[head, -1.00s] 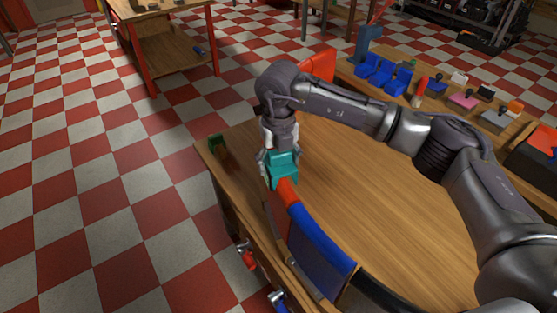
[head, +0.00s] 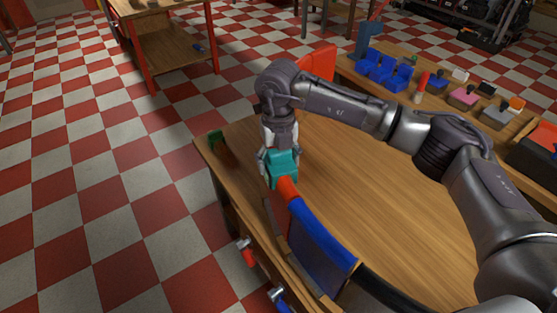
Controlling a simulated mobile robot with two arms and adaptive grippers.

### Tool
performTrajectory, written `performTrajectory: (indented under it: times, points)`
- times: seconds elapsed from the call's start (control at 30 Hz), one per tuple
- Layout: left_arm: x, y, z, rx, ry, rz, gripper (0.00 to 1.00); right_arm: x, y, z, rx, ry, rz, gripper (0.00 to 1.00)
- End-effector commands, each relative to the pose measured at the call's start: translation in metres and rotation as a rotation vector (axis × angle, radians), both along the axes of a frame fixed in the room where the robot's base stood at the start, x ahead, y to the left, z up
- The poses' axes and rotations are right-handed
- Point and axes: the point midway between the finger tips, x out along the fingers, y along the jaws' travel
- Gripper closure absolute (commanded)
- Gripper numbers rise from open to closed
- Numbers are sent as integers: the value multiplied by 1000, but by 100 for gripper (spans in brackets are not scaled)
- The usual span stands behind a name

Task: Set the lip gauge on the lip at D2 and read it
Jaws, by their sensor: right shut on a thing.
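A teal block, which looks like the lip gauge (head: 283,168), is in my right gripper (head: 278,165) in the head view. The gripper points down and is shut on it. The gauge is at the far end of the curved lip, right by its red section (head: 288,188); I cannot tell whether it is seated or just above. The lip continues toward me as a blue section (head: 320,240) and then a black one (head: 385,292). No D2 mark or gauge reading can be made out. My left gripper is not in view.
The lip runs along the left part of a wooden table (head: 400,215). Clamps with red and blue handles (head: 247,252) hang on the front side. A back bench holds blue bins (head: 385,72) and small blocks. The table middle is clear.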

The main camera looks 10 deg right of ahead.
Motion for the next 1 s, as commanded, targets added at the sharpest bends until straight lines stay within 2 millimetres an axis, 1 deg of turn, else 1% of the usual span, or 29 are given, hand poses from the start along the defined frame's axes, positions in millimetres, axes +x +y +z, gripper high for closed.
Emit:
performTrajectory:
  times: [0.07, 0.1, 0.17, 0.2, 0.27, 0.57, 0.67, 0.77, 0.87, 1.0]
  points:
    - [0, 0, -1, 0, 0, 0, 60, 0, 0, -1, 0, -1, 0, 68]
    - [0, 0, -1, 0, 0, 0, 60, 0, 0, -1, 0, -1, 0, 26]
    - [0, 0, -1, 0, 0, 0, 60, 0, 0, -1, 0, -1, 0, 16]
    - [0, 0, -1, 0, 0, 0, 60, 0, 0, -1, 0, -1, 0, 9]
    - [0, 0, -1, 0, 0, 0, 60, 0, 0, -1, 0, -1, 0, 0]
    - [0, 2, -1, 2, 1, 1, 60, 0, 0, -1, 0, 0, 0, 0]
    - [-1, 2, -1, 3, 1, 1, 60, 0, 0, 4, 0, -1, 0, 0]
    - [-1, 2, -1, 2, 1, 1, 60, 1, 0, 16, 1, -4, 0, 0]
    - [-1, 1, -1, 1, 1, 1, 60, 1, 0, 36, 1, -5, 1, 0]
    - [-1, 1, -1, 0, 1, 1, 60, 1, 0, 67, 0, -5, 1, 0]
